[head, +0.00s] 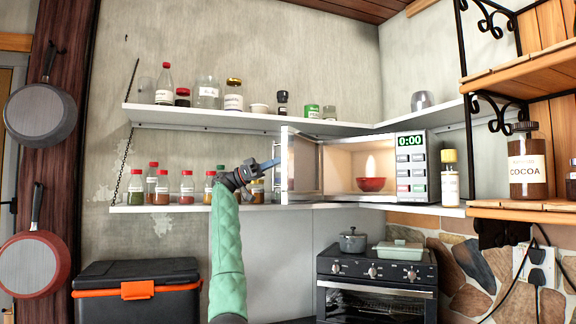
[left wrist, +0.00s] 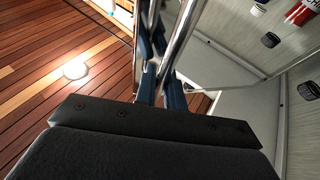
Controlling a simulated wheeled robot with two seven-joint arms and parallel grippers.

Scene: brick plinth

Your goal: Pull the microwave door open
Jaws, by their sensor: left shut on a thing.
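The microwave (head: 404,142) sits on the lower corner shelf with its lit inside showing and a red bowl (head: 371,184) in it. Its door (head: 313,165) is swung wide open to the left. My left gripper (head: 272,163) is at the door's outer edge, its blue fingers shut on the metal door handle (left wrist: 182,38). The fingers also show in the left wrist view (left wrist: 155,72), closed around the bar. The exact grip point is partly hidden. My right gripper is not in view.
Spice jars (head: 187,187) stand on the lower shelf (head: 160,208), left of the door. An upper shelf (head: 210,118) holds more bottles and jars above. A stove (head: 376,268) with a pot (head: 353,240) is below. A black box (head: 137,280) stands lower left.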

